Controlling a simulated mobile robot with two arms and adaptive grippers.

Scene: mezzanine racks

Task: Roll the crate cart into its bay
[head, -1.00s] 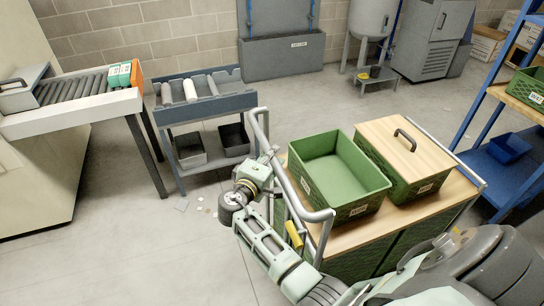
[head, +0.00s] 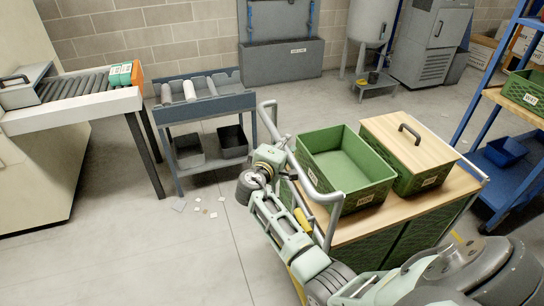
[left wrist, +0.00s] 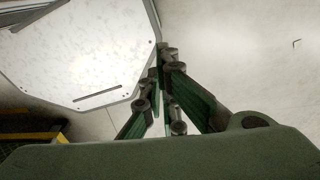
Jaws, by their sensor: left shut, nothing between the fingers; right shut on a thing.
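The crate cart (head: 456,205) has a wooden top, green lower sides and a grey tubular handle (head: 330,215) on its left end. An open, empty green crate (head: 345,193) and a green crate with a wooden lid (head: 390,135) stand on it. My right gripper (head: 277,155) is shut on the handle at the cart's left end; its fingertips are partly hidden. My left gripper (left wrist: 160,62) is shut and empty in the left wrist view, above pale floor beside a white panel. It is not seen in the head view. I cannot make out the bay clearly.
A roller stand (head: 205,107) with dark bins below stands left of the cart, and a roller conveyor (head: 75,112) farther left. A blue rack (head: 490,110) stands at right. A tank (head: 372,25) and grey cabinet (head: 432,45) stand behind. Open floor lies between; small scraps litter it.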

